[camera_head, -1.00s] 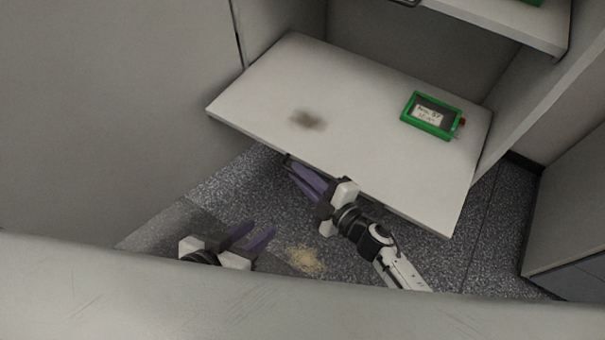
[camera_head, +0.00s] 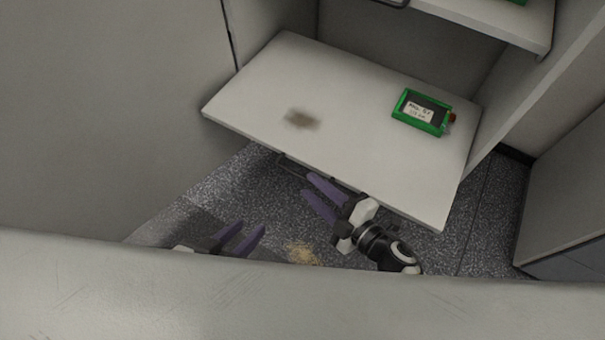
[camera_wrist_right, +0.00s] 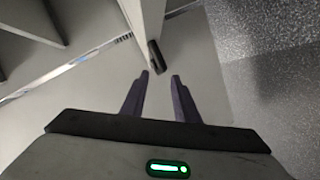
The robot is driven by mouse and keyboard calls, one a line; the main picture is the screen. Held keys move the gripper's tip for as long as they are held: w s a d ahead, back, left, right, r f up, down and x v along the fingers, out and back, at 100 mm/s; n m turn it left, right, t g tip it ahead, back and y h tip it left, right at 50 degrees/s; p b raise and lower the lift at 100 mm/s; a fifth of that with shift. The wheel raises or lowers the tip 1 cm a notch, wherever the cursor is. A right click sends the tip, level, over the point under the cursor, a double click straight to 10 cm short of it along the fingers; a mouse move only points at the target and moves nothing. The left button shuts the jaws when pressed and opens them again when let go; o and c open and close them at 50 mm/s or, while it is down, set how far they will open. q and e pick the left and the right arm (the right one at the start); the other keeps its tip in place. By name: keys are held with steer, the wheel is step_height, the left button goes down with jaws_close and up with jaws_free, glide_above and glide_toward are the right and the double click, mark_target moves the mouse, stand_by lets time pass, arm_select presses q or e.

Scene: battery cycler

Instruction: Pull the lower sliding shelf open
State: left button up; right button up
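The lower sliding shelf (camera_head: 350,125) is a pale grey board standing out of the cabinet, over the floor. Its dark handle (camera_head: 292,165) shows partly below the front edge; the handle also shows in the right wrist view (camera_wrist_right: 155,57). My right gripper (camera_head: 307,185) is open and empty, in front of the shelf's front edge. In the right wrist view its fingertips (camera_wrist_right: 160,75) are apart, with the handle just beyond them and not between them. My left gripper (camera_head: 251,227) is open and empty, low and left of the right one, its base partly hidden.
A green-framed device (camera_head: 421,111) with a label lies on the shelf's right part. A dark smudge (camera_head: 301,119) marks its left part. An upper shelf (camera_head: 490,17) juts out above right. Speckled floor (camera_head: 480,215) is clear in front, apart from a tan stain (camera_head: 302,252).

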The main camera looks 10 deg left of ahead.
steer(key=shift+v, duration=1.75)
steer(key=shift+a, duration=0.1)
